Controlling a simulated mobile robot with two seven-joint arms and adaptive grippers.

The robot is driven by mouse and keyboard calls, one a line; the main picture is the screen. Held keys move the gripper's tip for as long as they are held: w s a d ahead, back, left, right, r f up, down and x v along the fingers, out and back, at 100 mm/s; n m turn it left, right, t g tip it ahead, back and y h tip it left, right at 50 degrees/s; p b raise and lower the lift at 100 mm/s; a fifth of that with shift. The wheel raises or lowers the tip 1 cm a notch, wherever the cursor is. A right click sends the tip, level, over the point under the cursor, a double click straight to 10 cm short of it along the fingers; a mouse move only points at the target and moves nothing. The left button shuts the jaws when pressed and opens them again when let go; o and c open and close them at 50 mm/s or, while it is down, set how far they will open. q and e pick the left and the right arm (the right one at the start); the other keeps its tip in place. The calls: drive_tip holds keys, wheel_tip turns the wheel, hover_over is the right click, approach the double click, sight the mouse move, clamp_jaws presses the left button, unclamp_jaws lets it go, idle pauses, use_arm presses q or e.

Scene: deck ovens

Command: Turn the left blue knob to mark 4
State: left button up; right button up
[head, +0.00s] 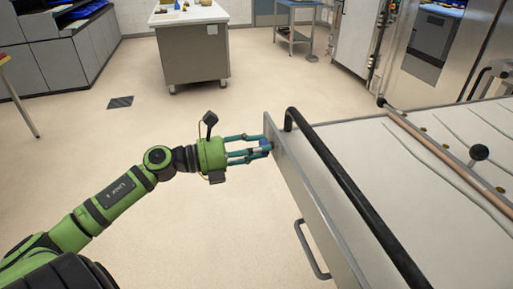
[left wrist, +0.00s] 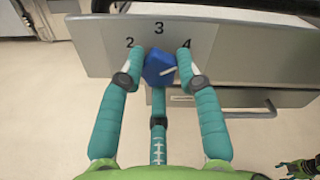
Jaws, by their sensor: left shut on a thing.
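The left blue knob (left wrist: 159,68) sits on the front panel of the oven (left wrist: 95,45), with a white pointer line on its face. The line points to the right and slightly up, and cannot be matched surely to a mark. The marks 2, 3 and 4 stand in an arc above the knob. My left gripper (left wrist: 160,62) has its fingers closed around the knob, one on each side and one below. In the head view, the left gripper (head: 262,146) reaches the panel from the left and mostly hides the knob (head: 266,145).
A long black bar (head: 350,190) runs along the oven's front edge, with a smaller handle (head: 308,252) below. A steel-sided table (head: 192,55) stands at the back. Part of my other arm (left wrist: 300,168) shows at the wrist view's lower right.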

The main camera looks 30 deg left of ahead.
use_arm(q)
drive_tip(key=o, duration=1.2)
drive_tip(key=shift+f, duration=0.1)
drive_tip(key=shift+c, duration=0.2)
drive_tip(key=v, duration=1.2)
